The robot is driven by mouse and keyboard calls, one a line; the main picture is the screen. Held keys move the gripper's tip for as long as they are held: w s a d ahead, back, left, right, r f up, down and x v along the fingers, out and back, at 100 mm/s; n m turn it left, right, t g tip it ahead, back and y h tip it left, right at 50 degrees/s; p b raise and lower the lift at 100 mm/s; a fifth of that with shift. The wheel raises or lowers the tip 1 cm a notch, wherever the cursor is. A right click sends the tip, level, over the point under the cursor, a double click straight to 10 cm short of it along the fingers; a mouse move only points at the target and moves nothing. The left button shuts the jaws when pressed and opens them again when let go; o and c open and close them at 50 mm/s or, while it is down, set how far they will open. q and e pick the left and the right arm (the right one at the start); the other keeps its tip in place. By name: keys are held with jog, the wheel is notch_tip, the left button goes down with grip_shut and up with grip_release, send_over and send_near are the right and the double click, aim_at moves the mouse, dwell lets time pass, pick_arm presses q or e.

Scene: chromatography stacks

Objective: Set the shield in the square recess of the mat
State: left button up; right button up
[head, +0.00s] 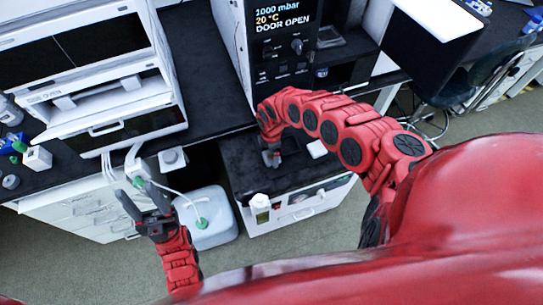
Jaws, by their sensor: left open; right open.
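I cannot pick out the shield or the mat with its square recess for certain. A small white piece (317,149) lies on the black top of a low white cabinet (300,205), but I cannot tell what it is. My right gripper (271,159) is over that black top, small in view and open. It partly hides the surface under it. My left gripper (136,189) is open and empty, raised in front of the left bench, left of a whitish jerrycan.
A white stacked instrument (110,105) stands on the black bench at left. A black unit reading "DOOR OPEN" (285,40) stands behind my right arm. Grey floor lies in front.

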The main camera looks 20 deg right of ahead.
jog(key=shift+f, duration=0.35)
grip_shut()
dwell(0.3)
jog(key=shift+r, duration=0.1)
